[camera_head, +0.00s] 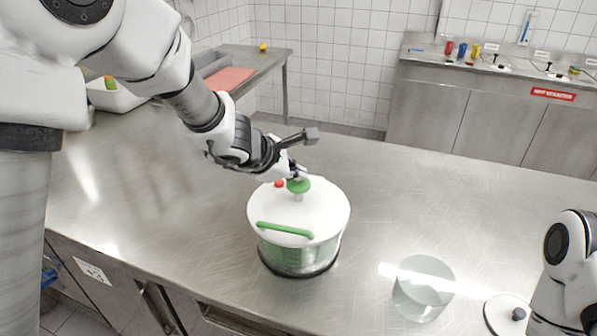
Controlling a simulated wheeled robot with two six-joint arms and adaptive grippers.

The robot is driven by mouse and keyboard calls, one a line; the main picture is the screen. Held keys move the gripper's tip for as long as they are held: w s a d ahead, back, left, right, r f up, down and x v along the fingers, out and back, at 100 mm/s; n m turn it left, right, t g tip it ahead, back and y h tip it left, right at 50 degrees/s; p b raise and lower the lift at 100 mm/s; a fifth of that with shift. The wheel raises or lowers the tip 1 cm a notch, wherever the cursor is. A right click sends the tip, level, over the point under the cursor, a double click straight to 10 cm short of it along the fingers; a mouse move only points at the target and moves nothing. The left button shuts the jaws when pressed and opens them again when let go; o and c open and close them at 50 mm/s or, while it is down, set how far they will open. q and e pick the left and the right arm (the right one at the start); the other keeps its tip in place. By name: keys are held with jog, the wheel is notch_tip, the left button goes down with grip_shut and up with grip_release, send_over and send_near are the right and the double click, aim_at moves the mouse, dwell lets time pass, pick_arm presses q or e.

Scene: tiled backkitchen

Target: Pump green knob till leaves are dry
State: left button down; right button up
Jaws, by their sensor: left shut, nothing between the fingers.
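A salad spinner (295,242) with a white lid (320,208) stands upright on the steel table. The green knob (298,186) sits on a short white stem near the middle of the lid. A green handle (285,230) lies along the lid's front, and a red button shows at its back. My left gripper (299,173) is shut, with its fingertips right over the green knob; I cannot tell whether they touch it. Green shows through the clear bowl, but the leaves are not distinct. My right arm shows at the right edge; its gripper is out of view.
A clear glass bowl (423,290) and a white round lid with a dark knob (507,316) stand on the table at the lower right. A white container (117,97) is behind my left arm. The table's middle right is clear.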

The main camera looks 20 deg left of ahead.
aim_at(297, 183)
pick_arm(q)
jog(key=shift+r+p, duration=0.85)
jog(key=shift+r, duration=0.5)
jog(key=shift+w, duration=0.1)
jog(key=shift+r, duration=0.25)
notch_tip(297, 183, up, 4)
jog(key=p, duration=0.4)
jog(key=shift+r, duration=0.25)
